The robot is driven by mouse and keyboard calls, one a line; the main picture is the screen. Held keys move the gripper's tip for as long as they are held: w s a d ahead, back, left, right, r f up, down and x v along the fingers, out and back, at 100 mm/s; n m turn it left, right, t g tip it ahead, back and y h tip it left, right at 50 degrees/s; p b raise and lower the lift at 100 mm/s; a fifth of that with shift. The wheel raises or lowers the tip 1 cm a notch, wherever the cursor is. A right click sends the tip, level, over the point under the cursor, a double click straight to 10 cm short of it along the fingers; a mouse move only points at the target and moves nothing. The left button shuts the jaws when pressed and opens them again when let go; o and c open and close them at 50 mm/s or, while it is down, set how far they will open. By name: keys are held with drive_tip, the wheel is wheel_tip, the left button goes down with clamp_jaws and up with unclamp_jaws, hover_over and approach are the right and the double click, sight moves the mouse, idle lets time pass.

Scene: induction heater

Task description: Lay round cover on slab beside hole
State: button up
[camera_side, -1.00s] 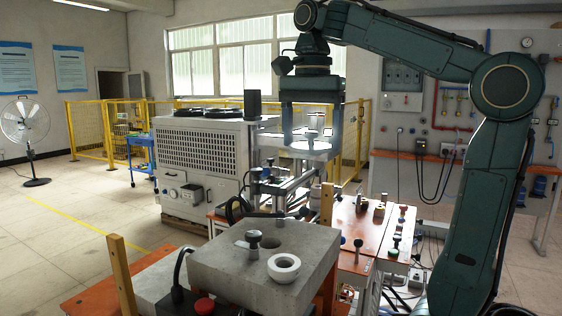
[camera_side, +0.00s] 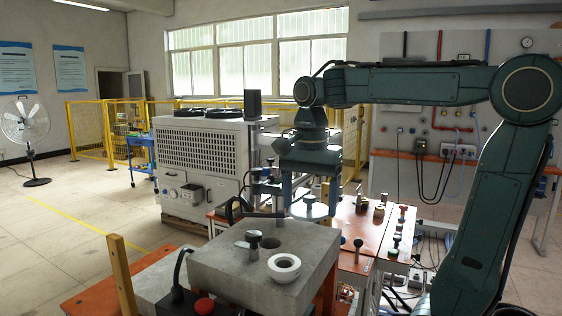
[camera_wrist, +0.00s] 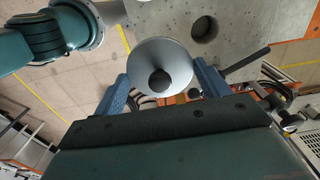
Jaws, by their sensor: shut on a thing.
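My gripper (camera_side: 310,203) is shut on the round cover (camera_side: 310,210), a pale disc with a dark knob on top. The cover hangs roughly level between the fingers, near the slab's back right edge in the side view. In the wrist view, the cover (camera_wrist: 160,52) sits between the blue fingers of my gripper (camera_wrist: 162,76). The thick grey concrete slab (camera_side: 225,268) has a round dark hole (camera_side: 272,242) in its top. The hole (camera_wrist: 204,28) and slab (camera_wrist: 245,22) also show in the wrist view, apart from the cover. The exact height gap is unclear.
An orange bench (camera_side: 362,225) with small fittings lies behind to the right.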

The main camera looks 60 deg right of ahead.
sight(309, 204)
drive_tip(key=shift+f, duration=1.65)
drive_tip(key=shift+f, duration=1.9)
drive_tip(key=shift+f, duration=0.1)
drive_tip(key=o, duration=1.2)
drive_tip(key=shift+r, duration=6.1)
